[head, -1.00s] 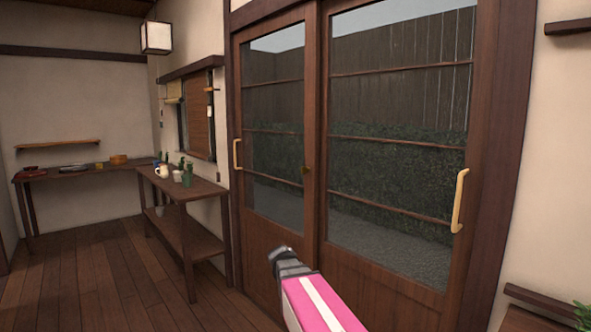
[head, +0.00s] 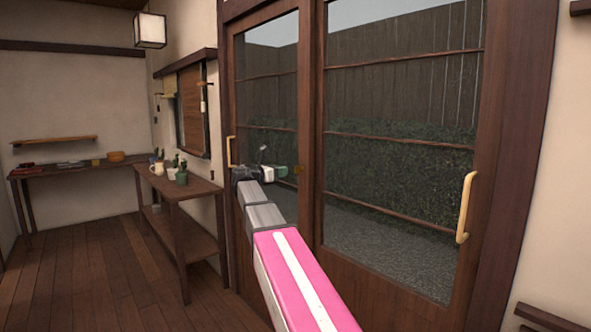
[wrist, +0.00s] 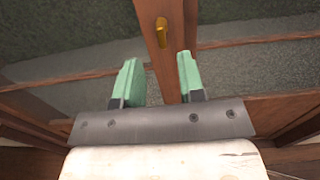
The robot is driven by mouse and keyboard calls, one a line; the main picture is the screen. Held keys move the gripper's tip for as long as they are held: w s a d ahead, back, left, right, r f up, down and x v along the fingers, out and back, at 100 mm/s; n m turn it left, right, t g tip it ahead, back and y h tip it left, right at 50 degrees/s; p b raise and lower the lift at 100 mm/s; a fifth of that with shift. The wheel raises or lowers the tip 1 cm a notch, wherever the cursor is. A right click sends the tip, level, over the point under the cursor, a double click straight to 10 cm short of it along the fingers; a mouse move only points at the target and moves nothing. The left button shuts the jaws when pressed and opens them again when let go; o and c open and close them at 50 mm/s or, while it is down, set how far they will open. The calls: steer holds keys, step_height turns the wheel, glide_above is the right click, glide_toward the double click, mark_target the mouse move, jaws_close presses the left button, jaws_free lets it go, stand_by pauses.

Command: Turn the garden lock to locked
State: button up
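The garden lock is a small brass lever (wrist: 161,32) on the wooden stile between the two glass door panels. In the wrist view it hangs downward, just beyond my fingertips and between them in line. In the head view the lock (head: 298,170) is a small brass spot on the middle stile, just right of my fingertips. My gripper (wrist: 157,75) has two green fingers spread apart with nothing between them. It also shows in the head view (head: 284,172), raised in front of the doors. The fingers do not appear to touch the lock.
The sliding doors have a pale handle (head: 466,208) on the right panel and another (head: 229,152) on the left. A wooden shelf table (head: 205,189) with mugs and cactus pots stands left of the doors. The floor (head: 90,270) at left is clear.

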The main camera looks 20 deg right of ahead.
mark_target(295, 168)
steer(key=x, duration=0.9)
steer(key=shift+d+f, duration=0.1)
steer(key=shift+d, duration=0.15)
jaws_close()
